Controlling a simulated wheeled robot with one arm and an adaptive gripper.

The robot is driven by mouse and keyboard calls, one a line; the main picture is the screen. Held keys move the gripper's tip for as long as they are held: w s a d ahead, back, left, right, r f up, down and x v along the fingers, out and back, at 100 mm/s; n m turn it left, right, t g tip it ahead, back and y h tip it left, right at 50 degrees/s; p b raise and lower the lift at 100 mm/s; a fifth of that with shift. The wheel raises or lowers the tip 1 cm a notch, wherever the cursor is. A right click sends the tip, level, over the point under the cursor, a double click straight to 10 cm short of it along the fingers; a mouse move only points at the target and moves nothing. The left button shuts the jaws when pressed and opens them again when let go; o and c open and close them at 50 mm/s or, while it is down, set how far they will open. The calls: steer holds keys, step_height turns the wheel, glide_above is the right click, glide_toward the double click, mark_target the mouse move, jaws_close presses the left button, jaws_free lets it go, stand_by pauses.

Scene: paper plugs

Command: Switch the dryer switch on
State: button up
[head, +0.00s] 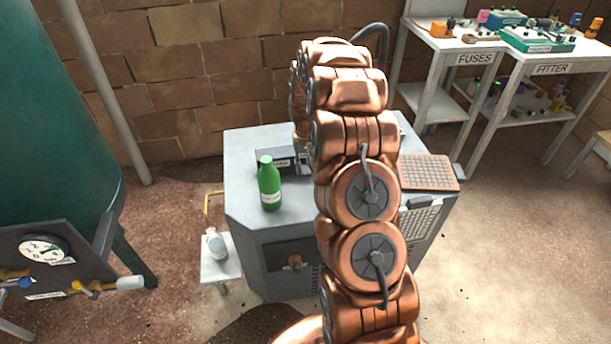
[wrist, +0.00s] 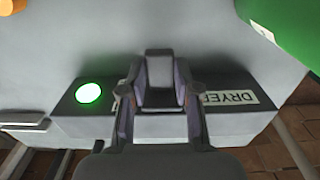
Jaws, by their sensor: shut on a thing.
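The dryer switch (wrist: 160,72) is a grey lever on a dark box (wrist: 62,106) in the wrist view. My gripper (wrist: 160,98) is shut on it, with one finger on each side. A round green lamp (wrist: 88,92) on the box glows. In the head view the box (head: 268,160) sits on a grey cabinet (head: 245,205). My copper arm hides the switch and most of the gripper there.
A green bottle (head: 270,188) stands on the cabinet close to the box; part of it shows in the wrist view (wrist: 285,30). A copper-coloured perforated panel (head: 428,172) lies at the cabinet's right. A small white stand (head: 220,268) holds a pale bottle (head: 216,243).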

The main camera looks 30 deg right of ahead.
steer(key=shift+s+r, duration=0.1)
steer(key=shift+r, duration=0.35)
steer(key=o, duration=0.8)
steer(key=shift+r, duration=0.1)
steer(key=shift+r, duration=1.85)
